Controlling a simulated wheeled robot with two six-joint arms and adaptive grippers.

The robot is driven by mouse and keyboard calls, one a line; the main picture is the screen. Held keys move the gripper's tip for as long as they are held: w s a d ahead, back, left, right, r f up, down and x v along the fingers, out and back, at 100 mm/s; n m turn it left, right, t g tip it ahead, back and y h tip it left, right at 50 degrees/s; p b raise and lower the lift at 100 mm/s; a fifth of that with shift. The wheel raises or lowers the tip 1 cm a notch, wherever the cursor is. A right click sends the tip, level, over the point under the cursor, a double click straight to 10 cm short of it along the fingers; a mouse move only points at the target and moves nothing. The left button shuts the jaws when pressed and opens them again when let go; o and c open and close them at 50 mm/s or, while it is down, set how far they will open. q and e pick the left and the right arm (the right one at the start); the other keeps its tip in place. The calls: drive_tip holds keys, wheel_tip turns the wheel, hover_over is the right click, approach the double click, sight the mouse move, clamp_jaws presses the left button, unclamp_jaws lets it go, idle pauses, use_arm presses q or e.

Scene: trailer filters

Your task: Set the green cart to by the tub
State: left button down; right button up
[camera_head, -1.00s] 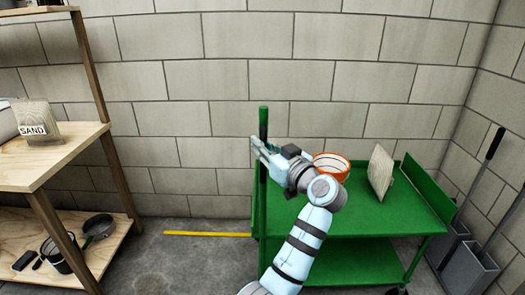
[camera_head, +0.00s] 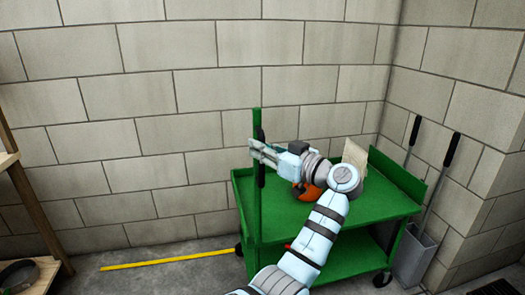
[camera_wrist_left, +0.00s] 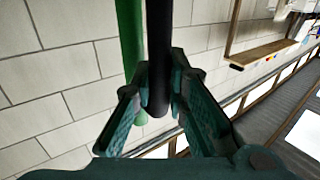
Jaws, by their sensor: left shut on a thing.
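The green cart (camera_head: 330,208) stands by the block wall, with a flat top, a lower shelf and a tall green post at its left end. My left gripper (camera_head: 262,152) is shut on the black grip (camera_head: 261,178) of that post. The wrist view shows the fingers (camera_wrist_left: 158,88) on either side of the black grip (camera_wrist_left: 158,30), with the green post (camera_wrist_left: 131,50) just behind it. On the cart top are an orange container (camera_head: 305,190), partly hidden by my arm, and a pale bag (camera_head: 355,156). I cannot make out which thing is the tub. My right gripper is out of view.
A grey bin (camera_head: 413,258) with long-handled tools stands in the corner, close to the cart's right side. A yellow strip (camera_head: 165,257) lies on the floor left of the cart. A wooden shelf unit (camera_head: 35,208) is at the left edge. Floor between is clear.

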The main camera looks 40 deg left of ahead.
use_arm(q)
drive_tip(key=shift+w+d+r, duration=0.15)
drive_tip(key=shift+w+d, duration=0.5)
drive_tip(key=shift+w, duration=0.25)
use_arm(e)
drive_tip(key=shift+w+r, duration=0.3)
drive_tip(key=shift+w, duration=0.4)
use_arm(q)
drive_tip(key=shift+w, duration=0.1)
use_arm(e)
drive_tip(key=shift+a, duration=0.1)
use_arm(q)
drive_tip(key=c, duration=2)
unclamp_jaws()
drive_tip(key=shift+d, duration=0.1)
drive_tip(key=shift+o, duration=0.8)
drive_tip(key=shift+w, duration=0.2)
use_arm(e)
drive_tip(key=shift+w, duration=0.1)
use_arm(q)
drive_tip(key=shift+s, duration=0.1)
drive_tip(key=d, duration=1.2)
drive_tip(key=shift+s, duration=0.3)
